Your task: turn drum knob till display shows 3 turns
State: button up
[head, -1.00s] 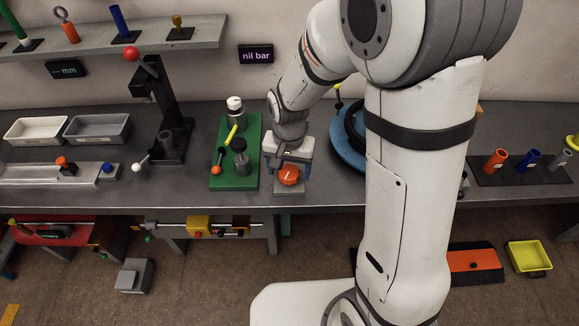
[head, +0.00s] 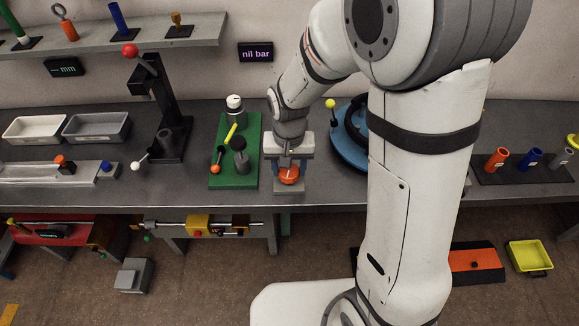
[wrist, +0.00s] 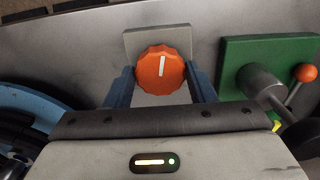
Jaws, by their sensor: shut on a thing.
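An orange ridged knob (head: 289,176) with a white pointer line sits on a grey block at the bench's front edge. It also shows in the wrist view (wrist: 160,68), its line nearly upright. My gripper (head: 289,172) is above the knob, its blue fingers shut on the knob's two sides. The blue drum (head: 343,151), wound with a black hose and with a yellow-tipped crank (head: 331,104), stands right of my gripper, partly hidden by my arm. A wall display (head: 256,53) reads "nil bar". Another display (head: 65,68) reads dashes and "mm". I see no turns reading.
A green plate (head: 247,182) with a cylinder, an orange-tipped lever and a yellow lever stands close left of the knob. A black press stand (head: 170,110) and two trays (head: 97,137) are farther left. Coloured tubes (head: 528,159) stand at right.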

aim_at(289, 170)
jog(key=shift+n, duration=1.2)
jog(key=o, duration=1)
notch_tip(289, 170, up, 8)
jog(key=shift+f, duration=0.1)
jog(key=shift+d, duration=0.1)
